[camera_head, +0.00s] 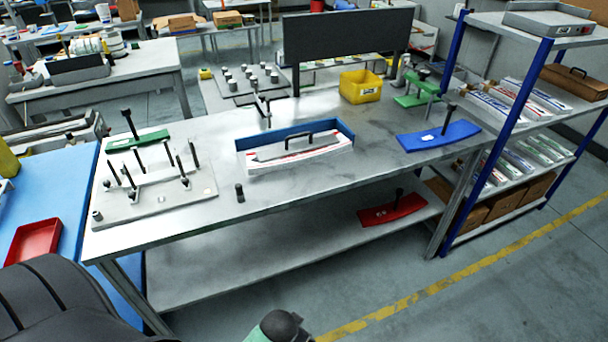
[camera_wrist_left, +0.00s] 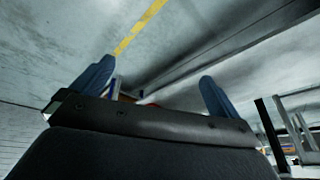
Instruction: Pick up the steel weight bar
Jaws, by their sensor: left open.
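What looks like the steel weight bar is a grey bar with a black bow handle (camera_head: 285,147). In the head view it lies inside a long label magazine with a blue back wall (camera_head: 290,133) and a white front, on the middle of the grey workbench (camera_head: 330,187). White sheets with red marks show around it. My left gripper (camera_wrist_left: 154,84) shows in the left wrist view, its two blue fingers wide apart with nothing held between them. The wrist view looks over the floor, away from the bar. My left gripper's fingers do not show in the head view, and my right gripper is in neither view.
A fixture board with upright pins (camera_head: 155,203) stands left of the magazine, and a small dark cylinder (camera_head: 239,193) stands in front. A blue plate (camera_head: 438,136) and yellow bin (camera_head: 361,87) are to the right. A red plate (camera_head: 392,210) lies on the lower shelf.

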